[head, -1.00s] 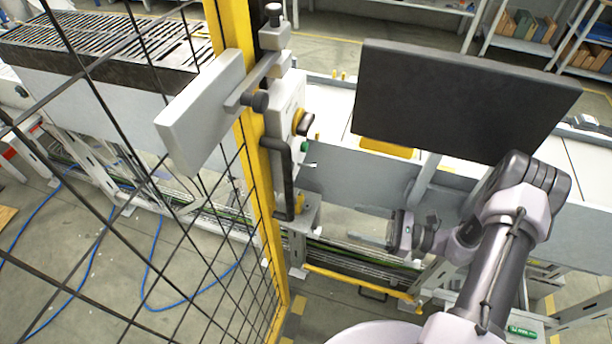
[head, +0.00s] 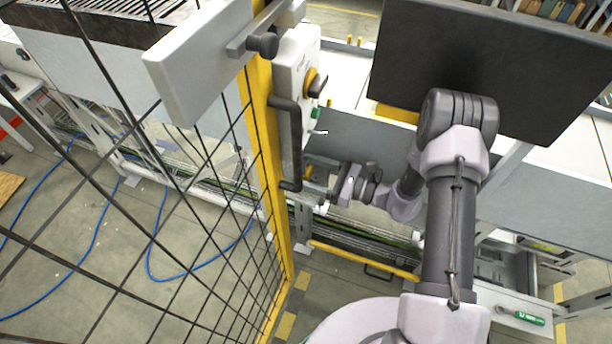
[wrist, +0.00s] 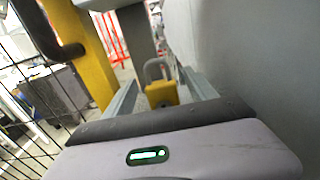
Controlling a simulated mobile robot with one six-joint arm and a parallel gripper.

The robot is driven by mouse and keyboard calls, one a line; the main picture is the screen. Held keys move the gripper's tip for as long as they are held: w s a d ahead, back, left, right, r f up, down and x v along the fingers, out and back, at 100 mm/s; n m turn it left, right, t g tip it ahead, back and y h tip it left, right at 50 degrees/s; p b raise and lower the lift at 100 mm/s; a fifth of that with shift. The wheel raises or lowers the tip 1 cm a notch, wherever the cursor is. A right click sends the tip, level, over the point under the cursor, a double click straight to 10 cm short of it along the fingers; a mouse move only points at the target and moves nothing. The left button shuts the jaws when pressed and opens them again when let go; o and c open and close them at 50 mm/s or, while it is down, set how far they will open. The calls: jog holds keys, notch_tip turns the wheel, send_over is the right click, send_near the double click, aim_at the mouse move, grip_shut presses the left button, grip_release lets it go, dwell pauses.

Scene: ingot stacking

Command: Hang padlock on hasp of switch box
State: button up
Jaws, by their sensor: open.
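The padlock (wrist: 162,93) has a yellow body and a grey shackle standing upward. In the wrist view it appears between my gripper's two fingers, near their tips; I cannot tell whether they touch it. In the head view a small yellow patch (head: 308,172) by the post is probably the padlock, mostly hidden. My gripper (head: 316,190) is open, pointing left beside the post's lower handle; it also shows in the wrist view (wrist: 158,82). The pale grey switch box (head: 288,75) is on the post above my gripper, with a yellow and dark rotary switch (head: 315,82). The hasp is not clearly distinguishable.
A yellow post (head: 273,185) with black mesh fence (head: 205,165) stands left of my gripper. A black bent handle (head: 294,145) runs down close to it. A grey machine panel (head: 350,135) lies behind, and a dark screen (head: 480,65) overhangs the arm.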

grip_shut()
jog(key=shift+r, duration=0.15)
jog(key=shift+r, duration=0.25)
jog(key=r, duration=0.1)
jog(key=r+p, duration=0.2)
jog(key=shift+s+d+r, duration=0.15)
jog(key=shift+s, duration=0.15)
jog(key=s+d+r+p, duration=0.1)
jog(key=s+d+p, duration=0.2)
jog(key=s, duration=1.1)
jog(key=shift+s+d+p, duration=0.35)
jog(key=shift+s+d, duration=0.05)
jog(key=shift+d, duration=0.2)
